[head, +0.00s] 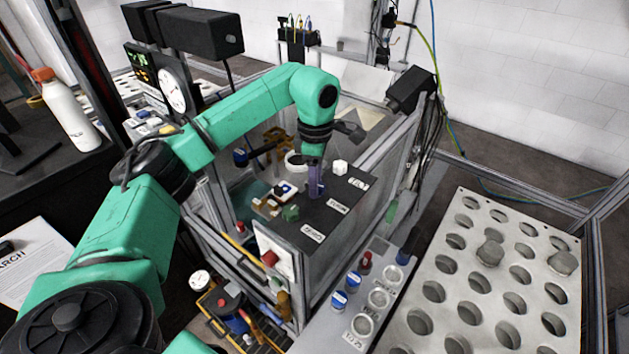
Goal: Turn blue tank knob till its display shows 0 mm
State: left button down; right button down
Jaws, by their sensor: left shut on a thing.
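My left gripper (315,162) hangs down from the green arm's wrist over the dark bench top. It is shut on an upright purple-blue piece (315,181) directly below the wrist; its fingers are mostly hidden by the wrist. I cannot make out a blue tank knob for certain. A panel with small green digits (140,62) stands at the upper left, too small to read. My right gripper is not in view.
A white plate with round holes (481,216) fills the right, with two grey plugs in it. Blue-capped jars (338,299) stand on a grey rack at the lower middle. A white bottle (68,115) stands at the left. Aluminium rails border the bench.

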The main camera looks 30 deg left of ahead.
pick_arm(q)
jog(key=shift+d+f+m, duration=0.1)
jog(key=shift+f+m, duration=0.05)
jog(key=shift+m, duration=0.35)
jog(key=c, duration=0.7)
grip_release()
jog(key=o, duration=0.3)
jog(key=shift+d, duration=0.1)
jog(key=shift+w, duration=0.1)
notch_tip(320, 180, up, 5)
jog(key=shift+f+b, duration=0.1)
jog(key=shift+b, duration=0.85)
notch_tip(320, 180, up, 10)
jog(key=p, duration=0.2)
jog(key=shift+p, duration=0.35)
